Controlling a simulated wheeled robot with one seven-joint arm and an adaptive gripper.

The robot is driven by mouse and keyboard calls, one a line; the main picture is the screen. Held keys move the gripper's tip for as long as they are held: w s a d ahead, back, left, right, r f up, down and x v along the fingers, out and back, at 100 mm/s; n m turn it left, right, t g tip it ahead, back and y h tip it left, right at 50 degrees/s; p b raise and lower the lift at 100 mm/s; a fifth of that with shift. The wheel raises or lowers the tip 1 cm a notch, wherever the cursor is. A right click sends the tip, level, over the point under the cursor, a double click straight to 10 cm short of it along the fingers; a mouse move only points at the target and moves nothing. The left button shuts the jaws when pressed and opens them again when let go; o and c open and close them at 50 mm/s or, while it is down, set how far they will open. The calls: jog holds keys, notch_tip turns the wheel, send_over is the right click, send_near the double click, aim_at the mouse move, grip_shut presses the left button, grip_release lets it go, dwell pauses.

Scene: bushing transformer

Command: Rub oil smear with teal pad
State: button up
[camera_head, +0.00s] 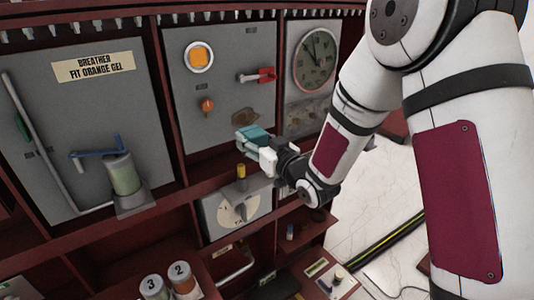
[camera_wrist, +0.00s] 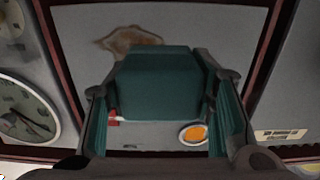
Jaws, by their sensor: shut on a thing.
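My gripper (camera_head: 261,152) is shut on the teal pad (camera_head: 252,134) in front of the middle grey panel (camera_head: 218,52). In the wrist view the teal pad (camera_wrist: 160,92) fills the space between the two fingers. The oil smear (camera_head: 243,117) is a brown patch low on the middle panel, just above the pad in the head view. In the wrist view the smear (camera_wrist: 130,40) lies beyond the pad's top left edge, partly hidden by it. I cannot tell whether the pad touches the panel.
A round gauge (camera_head: 315,60) is to the right. The left panel holds a blue-handled valve (camera_head: 95,153) and cylinder. Cans (camera_head: 181,277) stand on a lower shelf.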

aim_at(263, 113)
jog(key=shift+s+a+r, duration=0.1)
jog(key=shift+r, duration=0.2)
jog(key=shift+w+a+f, duration=0.15)
jog(key=shift+w+a, duration=0.1)
jog(key=shift+w, duration=0.25)
jog(key=shift+b+x, duration=1.1)
jog(key=shift+x, duration=1.4)
jog(key=shift+b+x, duration=0.55)
jog(key=shift+x, duration=0.35)
jog(key=shift+w+d+b, duration=0.65)
jog(key=shift+w+d, duration=0.4)
jog(key=shift+d, duration=0.5)
jog(key=shift+w+d+b, duration=0.6)
jog(key=shift+w+d, duration=0.45)
jog(key=shift+d, duration=0.55)
jog(key=shift+w+d+b, duration=0.65)
jog(key=shift+w+d, duration=0.45)
jog(key=shift+d, duration=0.45)
jog(key=shift+a, duration=0.1)
